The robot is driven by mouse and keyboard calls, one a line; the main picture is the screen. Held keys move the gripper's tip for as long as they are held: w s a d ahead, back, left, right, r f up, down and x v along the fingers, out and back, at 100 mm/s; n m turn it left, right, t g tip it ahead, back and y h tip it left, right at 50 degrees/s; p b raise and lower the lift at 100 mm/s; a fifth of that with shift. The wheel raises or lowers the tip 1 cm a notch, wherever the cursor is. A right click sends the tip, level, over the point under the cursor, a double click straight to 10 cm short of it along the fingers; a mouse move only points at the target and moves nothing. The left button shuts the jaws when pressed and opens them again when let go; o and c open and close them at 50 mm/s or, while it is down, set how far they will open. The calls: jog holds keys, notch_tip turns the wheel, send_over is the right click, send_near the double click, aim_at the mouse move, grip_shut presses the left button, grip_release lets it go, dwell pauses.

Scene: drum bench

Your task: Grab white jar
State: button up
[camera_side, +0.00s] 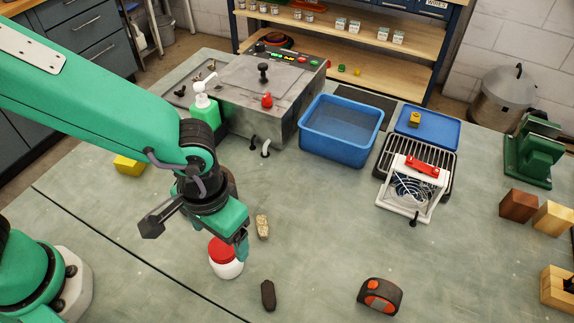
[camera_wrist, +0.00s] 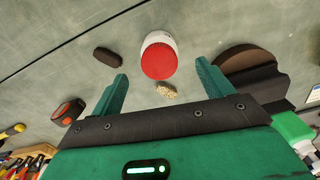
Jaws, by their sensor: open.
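The white jar (camera_side: 227,268) with a red lid stands upright on the bench, close below my gripper (camera_side: 228,238) in the side view. My gripper's green finger hides part of it there. In the wrist view the jar (camera_wrist: 158,55) lies between and beyond the two green fingertips of my gripper (camera_wrist: 160,68). The fingers are spread wide, with visible room on both sides of the jar. Nothing is held. I cannot tell the exact height of the fingers over the bench.
A small speckled stone-like piece (camera_side: 262,227) and a dark oblong piece (camera_side: 268,295) lie near the jar. An orange-and-black tape measure (camera_side: 380,297) sits to the right. A blue bin (camera_side: 342,130) and a metal machine (camera_side: 262,95) stand behind. The bench between is clear.

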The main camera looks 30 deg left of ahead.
aim_at(225, 255)
jog(key=shift+f, duration=1.3)
jog(key=shift+f, duration=0.1)
jog(key=shift+s+f, duration=0.1)
jog(key=shift+f, duration=2.4)
jog(key=c, duration=1.2)
jog(key=shift+o, duration=0.2)
jog(key=shift+r, duration=0.15)
jog(key=shift+r, duration=4.95)
